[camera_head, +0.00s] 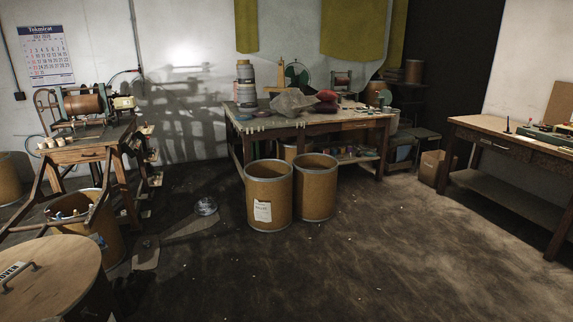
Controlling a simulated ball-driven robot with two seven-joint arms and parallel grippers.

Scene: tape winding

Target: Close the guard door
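I cannot make out a guard door for certain in this view. A small winding machine (84,104) with a brown roll stands on a wooden bench (80,152) at the left. Whether a guard door belongs to it is too small to tell. Neither of my grippers shows in the head view.
A round wooden lid (45,280) with a handle fills the lower left corner. Two fibre drums (269,200) (316,190) stand before the cluttered middle table (262,124). Another table (500,142) stands at the right. The floor (330,270) at front centre and right is mostly clear.

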